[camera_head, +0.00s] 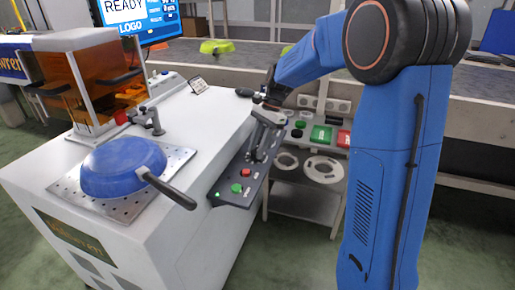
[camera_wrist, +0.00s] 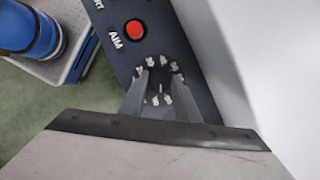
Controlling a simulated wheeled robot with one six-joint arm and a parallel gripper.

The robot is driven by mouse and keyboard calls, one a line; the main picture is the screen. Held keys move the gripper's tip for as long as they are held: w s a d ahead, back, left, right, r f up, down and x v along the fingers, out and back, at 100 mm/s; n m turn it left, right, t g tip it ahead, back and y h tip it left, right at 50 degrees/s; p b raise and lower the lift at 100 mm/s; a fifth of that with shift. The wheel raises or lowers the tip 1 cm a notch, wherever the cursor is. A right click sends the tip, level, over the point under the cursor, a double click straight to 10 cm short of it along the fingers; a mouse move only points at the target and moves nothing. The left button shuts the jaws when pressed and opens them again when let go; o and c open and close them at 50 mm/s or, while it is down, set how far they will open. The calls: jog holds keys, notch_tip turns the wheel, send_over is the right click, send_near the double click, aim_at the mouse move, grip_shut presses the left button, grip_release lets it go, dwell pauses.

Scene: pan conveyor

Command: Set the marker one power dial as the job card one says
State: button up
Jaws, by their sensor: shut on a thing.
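The marker's dark control panel (camera_head: 231,193) hangs on the near right side of the white machine. My gripper (camera_head: 257,156) reaches down to it. In the wrist view the two fingers of my gripper (camera_wrist: 161,70) are closed around the power dial (camera_wrist: 160,90), inside a ring of white scale marks. The fingers hide most of the dial, and I cannot read its setting. A small card (camera_head: 199,85) stands on the machine top; its text is too small to read.
A red button (camera_wrist: 134,30) marked AIM sits close to the dial. A green button (camera_head: 236,188) is lower on the panel. A blue pan (camera_head: 122,165) lies upside down on a perforated plate. A shelf unit (camera_head: 309,203) stands right of the panel. The monitor (camera_head: 140,18) reads READY.

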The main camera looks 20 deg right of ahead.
jog(key=n+g, duration=0.1)
jog(key=n, duration=0.2)
jog(key=shift+w+n+h, duration=0.15)
jog(key=shift+n+h, duration=0.25)
jog(key=n+g+h, duration=0.1)
jog(key=n, duration=0.2)
jog(key=shift+a+n, duration=0.15)
jog(key=shift+n, duration=0.15)
jog(key=n+h, duration=0.1)
jog(key=n, duration=0.2)
jog(key=n+g+h, duration=0.1)
jog(key=n, duration=0.2)
jog(key=shift+w+a, duration=0.1)
jog(key=shift+a, duration=0.1)
jog(key=n+h, duration=0.1)
jog(key=n, duration=0.2)
jog(key=n+h, duration=0.1)
jog(key=n, duration=0.2)
jog(key=shift+a+n+t+h, duration=0.2)
jog(key=shift+n+t+h, duration=0.1)
jog(key=shift+t+h, duration=0.1)
jog(key=n+t+h, duration=0.1)
jog(key=n, duration=0.4)
jog(key=shift+a, duration=0.1)
jog(key=shift+n+t, duration=0.3)
jog(key=o, duration=1)
jog(key=shift+o, duration=0.2)
